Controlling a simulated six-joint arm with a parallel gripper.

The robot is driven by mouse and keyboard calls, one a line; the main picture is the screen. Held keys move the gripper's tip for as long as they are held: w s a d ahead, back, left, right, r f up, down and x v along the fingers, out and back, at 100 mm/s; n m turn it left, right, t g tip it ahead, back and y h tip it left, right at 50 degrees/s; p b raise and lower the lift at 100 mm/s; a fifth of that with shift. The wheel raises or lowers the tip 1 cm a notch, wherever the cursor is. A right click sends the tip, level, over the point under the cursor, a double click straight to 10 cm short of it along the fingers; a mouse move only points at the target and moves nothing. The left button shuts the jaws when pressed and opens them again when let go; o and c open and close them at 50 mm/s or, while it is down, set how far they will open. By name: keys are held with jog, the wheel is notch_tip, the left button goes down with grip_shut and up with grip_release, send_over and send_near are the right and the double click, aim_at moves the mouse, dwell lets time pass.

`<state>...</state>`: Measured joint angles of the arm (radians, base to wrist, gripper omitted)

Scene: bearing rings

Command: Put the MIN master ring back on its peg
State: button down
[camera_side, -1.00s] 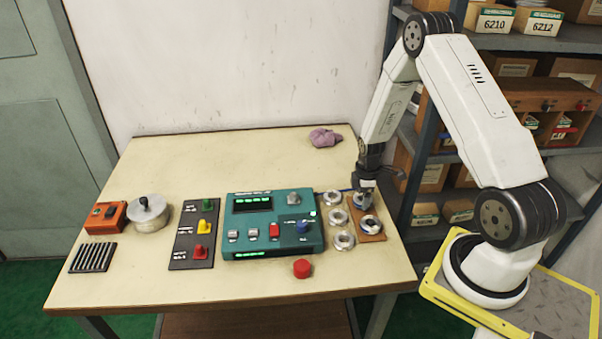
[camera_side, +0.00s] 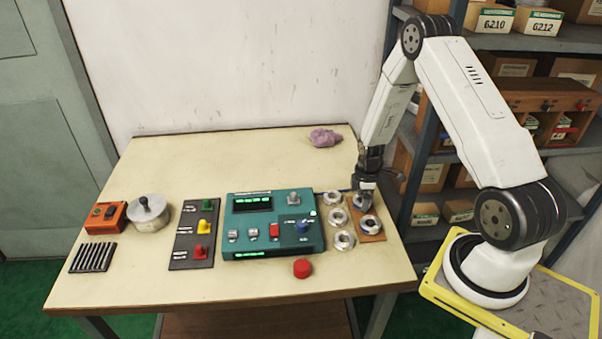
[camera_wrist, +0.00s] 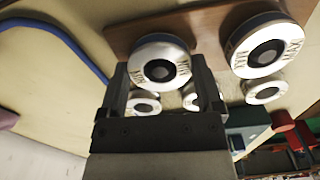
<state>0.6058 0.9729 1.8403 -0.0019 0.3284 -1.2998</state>
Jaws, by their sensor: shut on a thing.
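The MIN master ring (camera_wrist: 160,62) is a bright metal ring with MIN lettering, between the two fingers of my gripper (camera_wrist: 160,85) in the wrist view. My gripper is shut on it. A dark round peg top shows in the ring's middle, so the ring appears to be around its peg at the wooden board (camera_wrist: 205,22). I cannot tell whether it is fully seated. In the side view my gripper (camera_side: 364,204) is low over the rear part of the board (camera_side: 379,237) and largely hides the ring. The MAX master ring (camera_wrist: 265,45) sits on its peg beside it.
Several plain bearing rings (camera_side: 343,241) lie left of the board. The teal gauge box (camera_side: 262,249) stands left of them, with a red button (camera_side: 302,268) in front. A purple cloth (camera_side: 324,137) lies at the back. The table's right edge is close to the board.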

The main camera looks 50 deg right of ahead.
grip_release()
jog(key=shift+r, duration=3.75)
jog(key=shift+w+a+r, duration=0.15)
jog(key=shift+a+r, duration=0.2)
jog(key=shift+a, duration=0.1)
jog(key=s+a+r+m+t, duration=0.1)
jog(key=s+a+r+m, duration=0.1)
jog(key=a+r, duration=0.2)
jog(key=s+a+r+m, duration=0.2)
jog(key=a+r+m, duration=0.1)
jog(key=a, duration=0.8)
jog(key=s+a+r+m+t, duration=0.1)
jog(key=s+a+r+m, duration=0.1)
jog(key=a+r, duration=0.4)
jog(key=shift+s+a+m+t, duration=0.25)
jog(key=shift+a+m, duration=0.25)
jog(key=shift+a, duration=0.4)
